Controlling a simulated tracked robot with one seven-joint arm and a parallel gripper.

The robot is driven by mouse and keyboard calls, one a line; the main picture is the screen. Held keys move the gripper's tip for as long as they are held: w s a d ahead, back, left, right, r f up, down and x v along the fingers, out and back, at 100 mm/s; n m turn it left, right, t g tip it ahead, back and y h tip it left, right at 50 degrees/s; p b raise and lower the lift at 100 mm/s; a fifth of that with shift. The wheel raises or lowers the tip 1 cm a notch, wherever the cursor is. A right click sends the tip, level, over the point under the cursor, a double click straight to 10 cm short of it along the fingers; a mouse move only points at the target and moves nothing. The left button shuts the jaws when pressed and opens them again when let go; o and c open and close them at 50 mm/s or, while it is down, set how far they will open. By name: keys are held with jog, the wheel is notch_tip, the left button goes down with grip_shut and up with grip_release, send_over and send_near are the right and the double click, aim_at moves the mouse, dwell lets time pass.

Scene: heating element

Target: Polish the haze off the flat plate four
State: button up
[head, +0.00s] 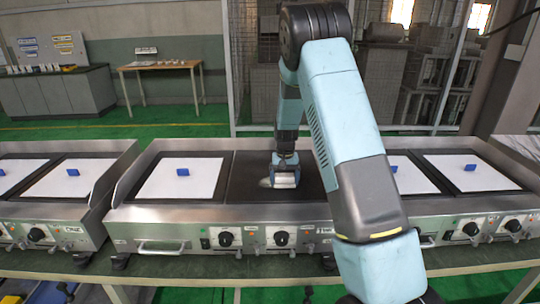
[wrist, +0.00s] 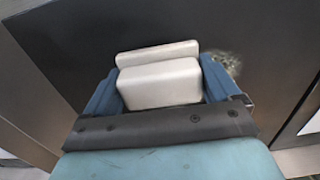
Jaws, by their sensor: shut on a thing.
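My gripper (head: 284,178) is over the bare dark flat plate (head: 245,165), in the right half of the middle cooker unit. It is shut on a pale, off-white block (wrist: 160,82), held between two blue fingers in the wrist view. The block is low over the dark plate, which also shows in the wrist view (wrist: 265,40); I cannot tell whether it touches. A small pale, mottled patch of haze (wrist: 231,63) shows just right of the block, partly hidden by a finger. My arm hides the plate's right part in the head view.
A white sheet (head: 165,185) with a small blue block (head: 183,172) lies on the plate to the left. Similar covered plates stand farther left and right. Raised metal side walls border the unit, and knobs (head: 281,238) line its front.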

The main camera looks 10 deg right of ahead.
aim_at(283, 175)
jog(key=r, duration=0.5)
jog(key=shift+a+r, duration=0.2)
jog(key=shift+a, duration=0.1)
jog(key=shift+r, duration=0.85)
jog(key=shift+d, duration=0.1)
